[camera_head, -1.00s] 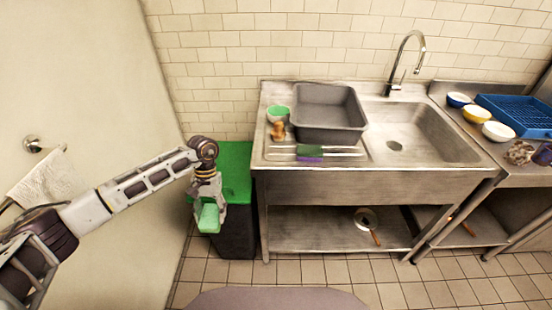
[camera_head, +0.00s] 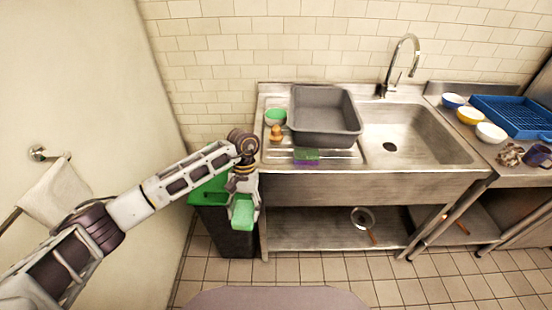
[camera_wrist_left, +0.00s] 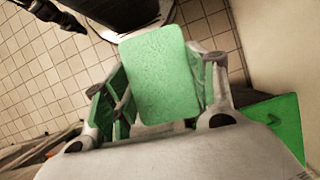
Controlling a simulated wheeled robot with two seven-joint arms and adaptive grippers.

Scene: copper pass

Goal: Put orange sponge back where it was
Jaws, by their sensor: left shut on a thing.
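My left gripper (camera_head: 243,208) is shut on a sponge (camera_head: 241,212) and holds it in the air, in front of the bin and close to the sink unit's left front leg. Only a light green face of this sponge shows, also in the left wrist view (camera_wrist_left: 160,75), where it sits between the fingers (camera_wrist_left: 158,100); no orange side can be seen. A second sponge, purple and green (camera_head: 306,157), lies on the ribbed drainboard (camera_head: 275,160) of the steel sink unit. My right gripper is not in view.
A grey tub (camera_head: 325,118), a green bowl (camera_head: 275,116) and a small orange-brown object (camera_head: 276,133) stand on the drainboard. The black bin (camera_head: 232,240) has a green lid (camera_head: 208,192). Bowls and a blue rack (camera_head: 512,115) are at right. A strainer (camera_head: 362,218) is on the lower shelf.

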